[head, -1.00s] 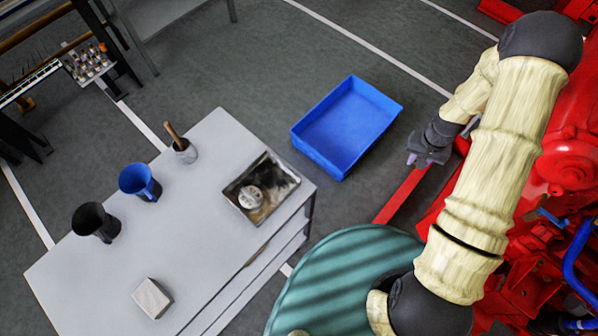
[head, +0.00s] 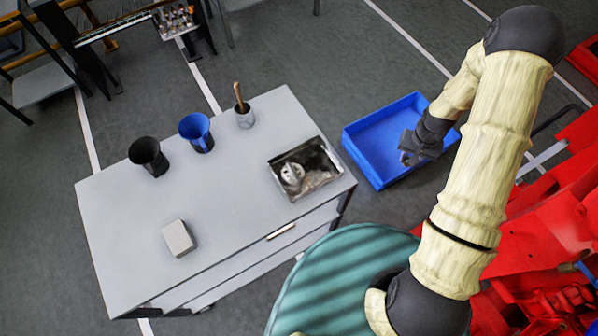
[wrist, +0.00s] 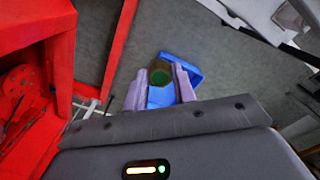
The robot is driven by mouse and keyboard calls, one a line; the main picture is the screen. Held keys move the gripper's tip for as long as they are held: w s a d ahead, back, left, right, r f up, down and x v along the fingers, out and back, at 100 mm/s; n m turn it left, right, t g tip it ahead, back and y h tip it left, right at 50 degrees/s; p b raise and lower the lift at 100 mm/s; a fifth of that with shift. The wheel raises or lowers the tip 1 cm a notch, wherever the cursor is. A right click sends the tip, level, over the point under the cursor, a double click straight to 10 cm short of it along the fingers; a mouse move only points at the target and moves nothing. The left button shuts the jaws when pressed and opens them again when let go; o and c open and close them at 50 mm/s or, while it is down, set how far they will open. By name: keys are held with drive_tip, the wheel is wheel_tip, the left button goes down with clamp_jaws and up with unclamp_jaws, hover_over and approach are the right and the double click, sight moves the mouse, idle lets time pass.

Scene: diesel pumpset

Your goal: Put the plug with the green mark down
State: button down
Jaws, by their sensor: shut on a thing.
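The plug with the green mark (wrist: 160,77) shows in the wrist view as a dark round end with a green face, between the two pale fingers. My gripper (wrist: 160,88) is shut on it. In the head view my gripper (head: 406,158) hangs in front of the right part of the blue tray (head: 365,164). The plug cannot be made out there. The blue tray also shows behind the plug in the wrist view (wrist: 192,71). How high the gripper is above the tray is hard to tell.
A grey cabinet (head: 135,220) at left bears a black cup (head: 148,155), a blue cup (head: 196,130), a pot with a wooden handle (head: 244,117), a metal pan (head: 325,177) and a pale block (head: 179,238). Red machinery (head: 550,220) stands at right.

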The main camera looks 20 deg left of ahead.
drive_tip(key=shift+a, duration=0.25)
drive_tip(key=shift+a, duration=0.15)
drive_tip(key=s+a+r+n+b, duration=0.2)
drive_tip(key=a+b, duration=0.1)
drive_tip(key=a, duration=0.5)
drive_tip(key=s+a+r+n+b, duration=0.2)
drive_tip(key=s+a+r+b, duration=0.1)
drive_tip(key=a, duration=0.5)
drive_tip(key=s+a+r+n+b, duration=0.2)
drive_tip(key=a+r+n+b, duration=0.1)
drive_tip(key=a, duration=0.6)
drive_tip(key=shift+s+r, duration=0.2)
drive_tip(key=shift+f, duration=0.1)
wheel_tip(320, 180, down, 6)
drive_tip(key=shift+r, duration=0.15)
